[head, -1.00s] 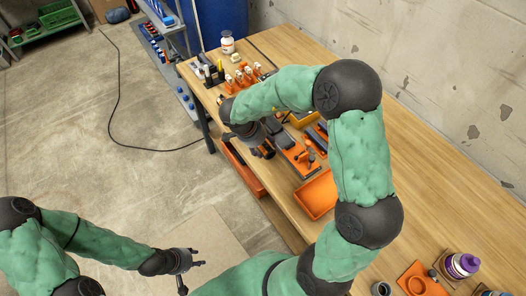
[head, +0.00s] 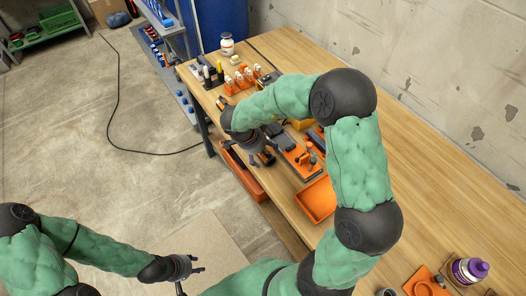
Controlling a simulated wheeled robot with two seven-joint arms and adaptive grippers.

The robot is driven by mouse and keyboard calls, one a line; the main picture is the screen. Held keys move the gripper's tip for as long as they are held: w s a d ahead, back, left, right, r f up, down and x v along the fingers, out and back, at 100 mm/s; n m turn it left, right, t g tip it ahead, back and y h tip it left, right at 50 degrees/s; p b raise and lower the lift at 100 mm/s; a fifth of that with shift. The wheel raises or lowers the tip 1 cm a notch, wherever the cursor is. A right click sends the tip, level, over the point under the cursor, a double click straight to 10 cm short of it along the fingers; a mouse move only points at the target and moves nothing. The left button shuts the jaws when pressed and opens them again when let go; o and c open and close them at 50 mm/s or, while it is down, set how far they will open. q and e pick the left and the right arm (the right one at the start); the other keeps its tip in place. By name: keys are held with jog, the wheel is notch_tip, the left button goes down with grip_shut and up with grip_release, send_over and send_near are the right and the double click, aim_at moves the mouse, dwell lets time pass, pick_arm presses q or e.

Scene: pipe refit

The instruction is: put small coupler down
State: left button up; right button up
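My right gripper (head: 262,158) points down at the front edge of the wooden workbench (head: 440,150), left of the orange tool holder (head: 299,157). It is small and dark here, and my own arm covers part of the bench around it. I cannot make out a small coupler in or under it, nor whether its fingers are closed. My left gripper (head: 190,277) is low at the bottom, away from the bench, with its fingers apart and nothing visible between them.
An empty orange tray (head: 316,200) lies beside the tool holder. Orange-based tools (head: 242,79) and a white jar (head: 227,46) stand at the far end. The bench's right side is clear.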

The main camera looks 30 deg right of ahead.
jog(key=shift+r, duration=0.1)
jog(key=p+v, duration=0.6)
jog(key=v, duration=0.6)
